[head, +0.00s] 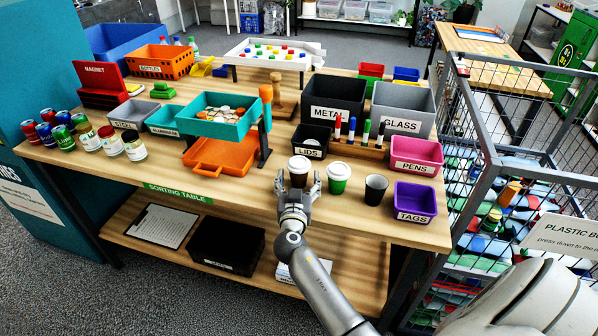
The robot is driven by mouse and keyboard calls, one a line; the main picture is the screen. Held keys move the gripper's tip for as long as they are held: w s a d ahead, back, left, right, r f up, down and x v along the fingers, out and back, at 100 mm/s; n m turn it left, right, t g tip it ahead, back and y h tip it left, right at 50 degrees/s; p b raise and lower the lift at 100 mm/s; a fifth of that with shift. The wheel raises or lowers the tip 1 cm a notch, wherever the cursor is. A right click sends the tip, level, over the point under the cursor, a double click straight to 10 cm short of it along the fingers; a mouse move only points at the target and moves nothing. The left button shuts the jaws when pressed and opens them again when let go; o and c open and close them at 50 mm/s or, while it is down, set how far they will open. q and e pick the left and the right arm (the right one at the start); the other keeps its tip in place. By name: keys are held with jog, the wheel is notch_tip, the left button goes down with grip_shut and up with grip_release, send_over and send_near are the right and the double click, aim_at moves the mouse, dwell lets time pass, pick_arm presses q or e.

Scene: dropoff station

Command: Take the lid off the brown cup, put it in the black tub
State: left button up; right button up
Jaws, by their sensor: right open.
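The brown cup (299,180) stands upright near the front edge of the sorting table with a white lid (299,162) on it. My right gripper (298,184) is open in front of it, with one finger at each side of the cup's lower part. I cannot tell whether the fingers touch it. The gripper partly hides the cup's base. The black tub (312,153), labelled LIDS, stands just behind the cup. My left gripper is not in view.
A green cup (338,184) with a white lid and a dark cup (375,190) stand to the right. Purple TAGS (415,203) and pink PENS (416,168) bins stand farther right. Several markers (352,130) stand behind. An orange tray (215,172) lies left; the front left tabletop is clear.

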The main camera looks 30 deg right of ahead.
jog(key=shift+w+d, duration=0.15)
jog(key=shift+w, duration=0.05)
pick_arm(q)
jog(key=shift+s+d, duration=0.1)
pick_arm(e)
jog(key=shift+c, duration=0.3)
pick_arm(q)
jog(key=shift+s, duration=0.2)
pick_arm(e)
jog(key=c, duration=0.7)
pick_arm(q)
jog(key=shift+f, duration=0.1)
pick_arm(e)
jog(key=shift+c, duration=0.2)
